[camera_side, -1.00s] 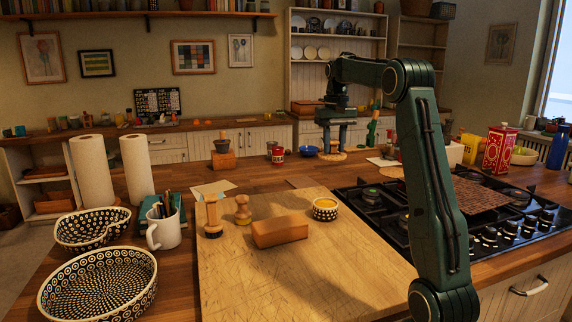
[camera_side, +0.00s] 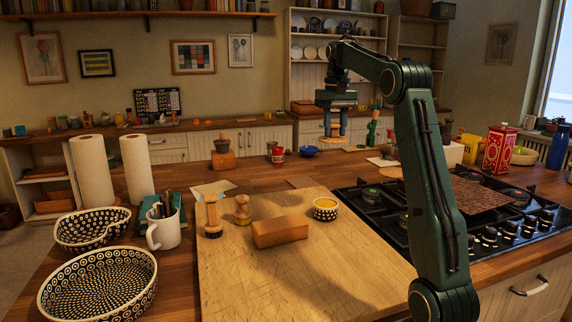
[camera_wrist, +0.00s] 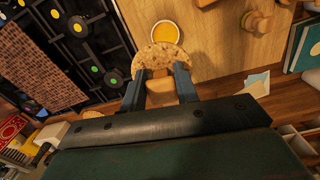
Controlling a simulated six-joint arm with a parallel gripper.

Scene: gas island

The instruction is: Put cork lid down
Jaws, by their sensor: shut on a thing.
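My gripper (camera_side: 333,125) is shut on the cork lid (camera_side: 332,139), holding it up in the air over the back of the wooden counter. In the wrist view, my gripper (camera_wrist: 159,73) has its two fingers on either side of the lid's wooden knob. The round, speckled cork disc (camera_wrist: 165,57) shows beyond the fingertips. The knob is partly hidden between the fingers. In the side view the lid looks about level.
A small patterned bowl with yellow contents (camera_side: 325,209) stands on the cutting board (camera_side: 300,275) beside a wooden block (camera_side: 280,231) and two wooden stampers. The gas hob (camera_side: 380,212) lies right of the board.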

